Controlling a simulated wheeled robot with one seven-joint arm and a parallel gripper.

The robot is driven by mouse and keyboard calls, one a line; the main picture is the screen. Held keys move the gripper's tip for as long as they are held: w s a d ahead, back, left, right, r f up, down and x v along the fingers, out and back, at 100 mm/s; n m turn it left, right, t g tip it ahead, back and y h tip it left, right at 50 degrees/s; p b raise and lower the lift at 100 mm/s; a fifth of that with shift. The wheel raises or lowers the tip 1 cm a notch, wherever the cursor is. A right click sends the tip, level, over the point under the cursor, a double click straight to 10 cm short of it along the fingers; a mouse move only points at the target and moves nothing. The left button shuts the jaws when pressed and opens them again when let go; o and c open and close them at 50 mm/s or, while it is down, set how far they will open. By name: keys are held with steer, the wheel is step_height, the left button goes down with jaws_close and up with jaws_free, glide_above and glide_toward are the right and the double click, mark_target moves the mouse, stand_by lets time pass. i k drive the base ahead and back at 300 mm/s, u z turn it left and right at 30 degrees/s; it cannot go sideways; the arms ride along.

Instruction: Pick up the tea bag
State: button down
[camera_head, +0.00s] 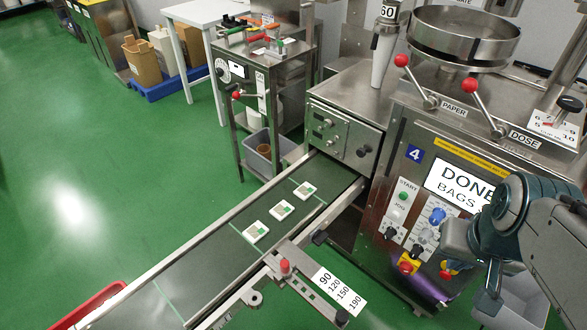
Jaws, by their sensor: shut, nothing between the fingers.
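Three flat white square tea bags with green marks lie in a row on the dark green conveyor belt (215,262). The far tea bag (305,189) is closest to the machine, the middle tea bag (282,209) lies nearer, and the near tea bag (255,231) lies lowest in the picture. They are apart from one another. My arm comes in at the right edge, in front of the packing machine and well right of the belt. I cannot make out my gripper's fingers. No part of my arm touches the tea bags.
The packing machine (408,150) stands at the right, with red-knobbed levers and buttons. A metal bracket with a red knob (285,266) sits at the belt's near rail. A steel cart (262,100) stands behind. A red bin (92,306) is at lower left. The left floor is clear.

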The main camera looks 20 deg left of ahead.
mark_target(258, 230)
steer(key=u, duration=0.85)
